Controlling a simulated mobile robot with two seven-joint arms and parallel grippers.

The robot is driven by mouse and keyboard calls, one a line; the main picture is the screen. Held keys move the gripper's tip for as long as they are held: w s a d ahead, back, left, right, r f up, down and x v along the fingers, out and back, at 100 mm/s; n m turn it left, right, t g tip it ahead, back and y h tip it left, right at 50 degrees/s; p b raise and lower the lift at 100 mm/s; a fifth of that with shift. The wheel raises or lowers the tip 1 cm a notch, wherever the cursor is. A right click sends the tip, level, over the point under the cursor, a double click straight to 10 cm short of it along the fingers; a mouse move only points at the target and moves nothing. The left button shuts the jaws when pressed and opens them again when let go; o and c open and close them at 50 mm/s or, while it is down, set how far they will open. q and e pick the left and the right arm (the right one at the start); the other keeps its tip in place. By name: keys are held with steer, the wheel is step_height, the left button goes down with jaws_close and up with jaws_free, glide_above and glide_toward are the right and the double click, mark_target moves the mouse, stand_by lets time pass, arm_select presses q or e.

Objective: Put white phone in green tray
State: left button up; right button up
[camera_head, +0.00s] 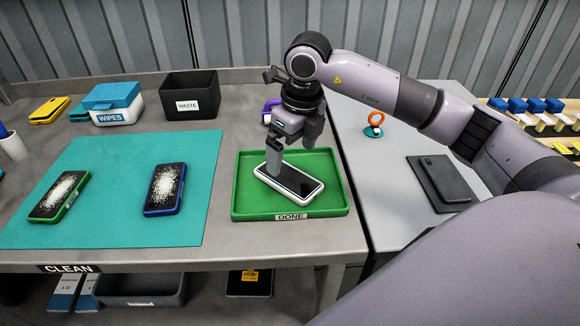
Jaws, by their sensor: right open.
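The white phone (296,184) lies in the green tray (252,209), which is labelled DONE on its front. The phone has a dark screen facing up and lies at a slant. My right gripper (290,160) is over the far left part of the phone, pointing down. Its jaws are open, with one finger low near the phone's left end and the other further right and back. I cannot tell whether a finger touches the phone. My left gripper is not in view.
On the teal mat (122,220) lie a green-edged phone (60,196) and a blue-edged phone (165,189) with white-specked screens. A WIPES box (112,103) and a black WASTE bin (190,94) stand behind. A dark phone (437,178) lies on the right table.

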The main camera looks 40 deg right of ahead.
steer(key=r, duration=0.6)
steer(key=shift+s+d, duration=0.1)
steer(key=shift+s, duration=0.3)
steer(key=shift+s+f, duration=0.1)
steer(key=shift+f, duration=0.05)
